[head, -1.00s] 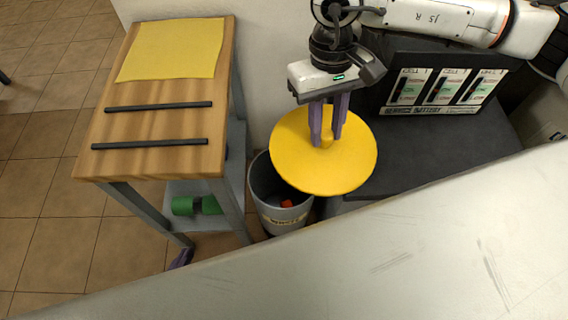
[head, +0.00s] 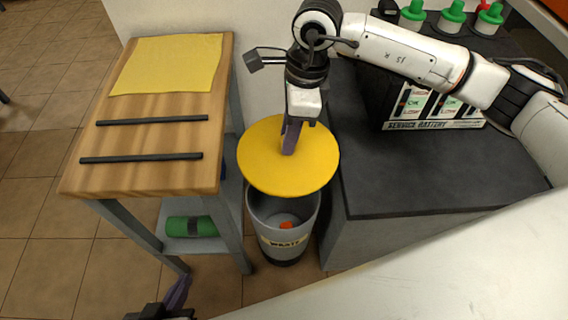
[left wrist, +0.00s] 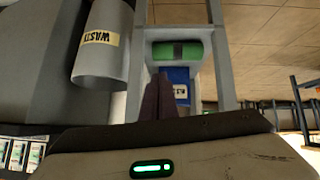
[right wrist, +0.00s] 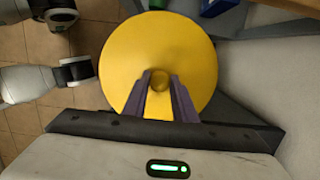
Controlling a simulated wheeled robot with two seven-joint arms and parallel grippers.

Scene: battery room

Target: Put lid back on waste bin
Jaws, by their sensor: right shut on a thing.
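The round yellow lid (head: 262,165) is held above the grey waste bin (head: 280,236) and hides the back of its opening; the front of the opening shows, with something orange inside. My right gripper (head: 290,150) is shut on the lid's knob. In the right wrist view the lid (right wrist: 190,50) shows from above, with its knob between the fingers (right wrist: 160,82). The bin also shows in the left wrist view (left wrist: 100,62), with its WASTE label. My left gripper (head: 178,290) is low at the bottom edge, empty, its fingers (left wrist: 158,85) together.
A wooden-topped table (head: 150,135) with a yellow cloth (head: 168,65) and two dark bars stands left of the bin. A green roll (head: 190,226) lies on its lower shelf. A dark-topped bench (head: 400,180) with batteries stands right. A pale surface crosses the lower right.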

